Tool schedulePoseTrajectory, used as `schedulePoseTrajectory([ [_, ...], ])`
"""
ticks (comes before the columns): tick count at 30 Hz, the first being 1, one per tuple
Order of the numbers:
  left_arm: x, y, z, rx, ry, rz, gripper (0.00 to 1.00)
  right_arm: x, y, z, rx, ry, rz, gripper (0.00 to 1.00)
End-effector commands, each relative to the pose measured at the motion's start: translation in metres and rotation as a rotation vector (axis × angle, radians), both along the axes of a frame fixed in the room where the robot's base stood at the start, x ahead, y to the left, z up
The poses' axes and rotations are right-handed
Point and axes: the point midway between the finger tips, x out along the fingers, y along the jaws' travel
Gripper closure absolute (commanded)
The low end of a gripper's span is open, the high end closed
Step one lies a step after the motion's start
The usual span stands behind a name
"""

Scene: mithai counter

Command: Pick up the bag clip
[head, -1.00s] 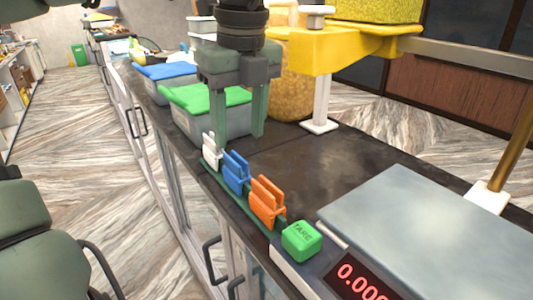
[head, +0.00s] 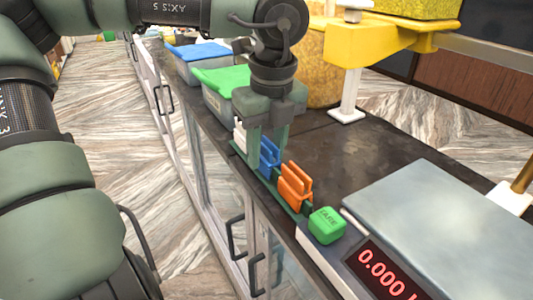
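Three bag clips stand in a row on a green rail (head: 237,149) along the counter's front edge. The white clip (head: 239,133) is farthest and partly hidden behind my gripper. The blue clip (head: 269,160) is in the middle, and the orange clip (head: 295,188) is nearest. My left gripper (head: 266,155) points down over the blue clip, with its fingers apart on either side of the clip's upper part. I cannot tell whether they touch it. My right gripper is out of view.
A green tare button (head: 326,225) and a scale with a steel plate (head: 440,220) stand close by at the right. Lidded tubs, one with a green lid (head: 222,79) and one with a blue lid (head: 200,50), stand behind. The dark counter (head: 360,150) is clear right of the clips.

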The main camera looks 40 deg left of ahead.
Motion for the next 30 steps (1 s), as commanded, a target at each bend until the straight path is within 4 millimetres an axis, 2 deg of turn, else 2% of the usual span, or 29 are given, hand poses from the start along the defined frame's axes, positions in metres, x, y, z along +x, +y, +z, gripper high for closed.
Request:
schedulePoseTrajectory([
  [1,0.000,0.000,0.000,0.000,0.000,0.000,0.82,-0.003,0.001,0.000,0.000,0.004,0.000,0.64],
  [3,0.000,0.000,0.000,0.000,0.000,0.000,1.00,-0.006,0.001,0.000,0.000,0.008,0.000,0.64],
  [13,0.000,0.000,0.002,0.001,-0.001,0.000,1.00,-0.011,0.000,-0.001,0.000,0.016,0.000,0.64],
  [19,0.001,0.001,0.016,0.003,-0.002,0.002,1.00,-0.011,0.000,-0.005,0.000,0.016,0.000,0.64],
  [23,0.001,0.000,0.038,0.002,-0.006,0.003,1.00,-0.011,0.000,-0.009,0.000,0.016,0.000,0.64],
  [30,0.001,0.000,0.104,0.003,-0.007,0.003,1.00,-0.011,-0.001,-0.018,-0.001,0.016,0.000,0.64],
])
